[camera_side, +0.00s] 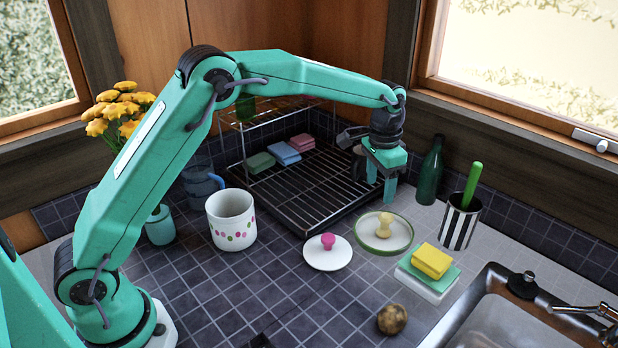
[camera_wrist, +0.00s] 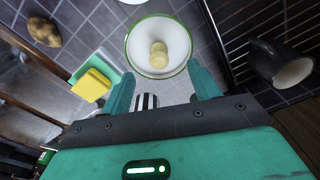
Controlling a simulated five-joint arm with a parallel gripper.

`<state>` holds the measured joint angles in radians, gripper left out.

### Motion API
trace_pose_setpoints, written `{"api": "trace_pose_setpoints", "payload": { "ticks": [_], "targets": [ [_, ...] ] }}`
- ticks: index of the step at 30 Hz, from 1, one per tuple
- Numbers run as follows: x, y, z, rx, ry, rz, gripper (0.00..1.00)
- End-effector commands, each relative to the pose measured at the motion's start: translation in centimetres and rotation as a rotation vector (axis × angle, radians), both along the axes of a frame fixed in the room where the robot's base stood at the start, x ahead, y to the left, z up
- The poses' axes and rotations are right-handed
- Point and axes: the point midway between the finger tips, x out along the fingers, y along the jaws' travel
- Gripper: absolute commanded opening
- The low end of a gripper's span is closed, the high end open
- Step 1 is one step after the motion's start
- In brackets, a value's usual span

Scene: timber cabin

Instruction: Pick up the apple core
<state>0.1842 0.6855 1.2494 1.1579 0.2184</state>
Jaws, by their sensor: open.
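The pale yellow apple core (camera_side: 385,226) has a narrow waist and stands on a white plate with a green rim (camera_side: 374,247). In the wrist view the core (camera_wrist: 159,55) is seen from above, near the middle of the plate (camera_wrist: 137,48). My gripper (camera_side: 382,184) is above the plate with its fingers pointing down, apart from the core. In the wrist view my gripper (camera_wrist: 160,72) is open and empty, with the core in line with the gap between its fingers. Nothing hides the core.
A lid with a pink knob (camera_side: 327,257) lies left of the plate. Yellow and green sponges (camera_side: 432,261), a striped cup (camera_side: 458,226) and a green bottle (camera_side: 430,172) are to the right. A potato (camera_side: 392,319), sink (camera_side: 515,320), dotted mug (camera_side: 231,225) and drying rack (camera_side: 310,185) surround it.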

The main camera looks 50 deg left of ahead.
Motion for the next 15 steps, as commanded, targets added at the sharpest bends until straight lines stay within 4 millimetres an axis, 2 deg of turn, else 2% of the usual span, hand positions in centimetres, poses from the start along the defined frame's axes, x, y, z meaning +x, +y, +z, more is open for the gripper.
{"api": "trace_pose_setpoints", "payload": {
  "ticks": [1,6,10,15],
  "targets": [
    [0.5,-0.4,-1.2,0.002,0.012,-0.011,0.61],
    [1.6,-1.3,-3.6,0.008,0.038,-0.034,0.61],
    [2.0,-1.6,-4.5,0.01,0.046,-0.042,0.61],
    [2.1,-1.7,-4.8,0.01,0.048,-0.045,0.61]
  ]
}}
